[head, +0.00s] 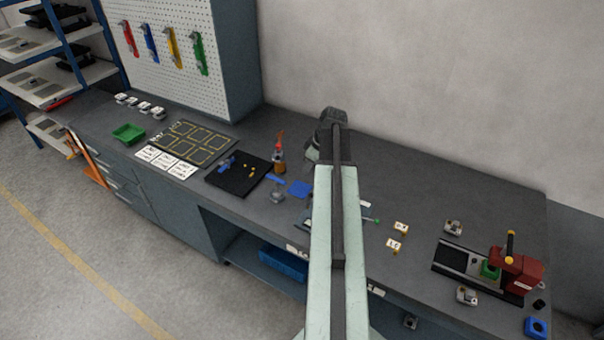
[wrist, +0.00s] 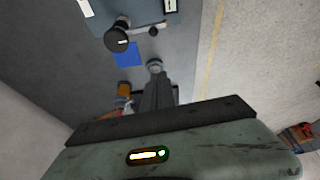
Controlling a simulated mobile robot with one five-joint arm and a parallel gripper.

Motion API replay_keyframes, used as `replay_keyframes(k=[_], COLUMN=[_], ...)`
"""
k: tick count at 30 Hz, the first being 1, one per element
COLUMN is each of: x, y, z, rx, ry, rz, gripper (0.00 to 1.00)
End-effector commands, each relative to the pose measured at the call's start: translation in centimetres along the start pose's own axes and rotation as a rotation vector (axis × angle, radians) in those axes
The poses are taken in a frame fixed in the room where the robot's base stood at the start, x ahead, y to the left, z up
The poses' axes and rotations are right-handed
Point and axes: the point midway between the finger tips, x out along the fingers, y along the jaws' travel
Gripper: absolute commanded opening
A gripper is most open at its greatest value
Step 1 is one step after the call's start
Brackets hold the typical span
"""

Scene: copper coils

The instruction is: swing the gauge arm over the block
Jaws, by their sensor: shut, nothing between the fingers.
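In the wrist view, a blue-grey plate (wrist: 148,12) at the top edge carries what looks like the gauge, with a round black head (wrist: 116,40) and a short bar (wrist: 140,31) running right from it. In the head view my arm covers most of this fixture; a green-tipped rod (head: 376,220) shows just right of my arm. I cannot make out the block. My gripper (wrist: 156,82) is shut and empty, with its fingers below the fixture in the wrist view and apart from the gauge bar. Its fingertips are not clear in the head view.
A blue square (head: 300,188), a grey round item (head: 277,193) and an orange bottle (head: 279,160) stand left of my arm. A black mat (head: 238,182) lies further left. A red press (head: 516,270) stands at right. The bench behind my arm at right is clear.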

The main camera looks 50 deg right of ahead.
Motion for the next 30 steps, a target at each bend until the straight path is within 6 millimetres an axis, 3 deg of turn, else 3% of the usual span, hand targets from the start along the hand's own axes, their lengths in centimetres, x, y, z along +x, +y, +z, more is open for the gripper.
replay_keyframes(k=[8,22,24,30], x=[1.9,11.6,10.3,9.7], y=[-0.1,-0.1,-0.2,-0.2], z=[0.1,0.2,1.6,3.7], rx=[-0.003,-0.004,0.0,-0.003], ry=[0.001,0.002,0.002,0.002], rz=[-0.001,-0.001,0.0,-0.001], gripper=[0.0,0.0,0.0,0.0])
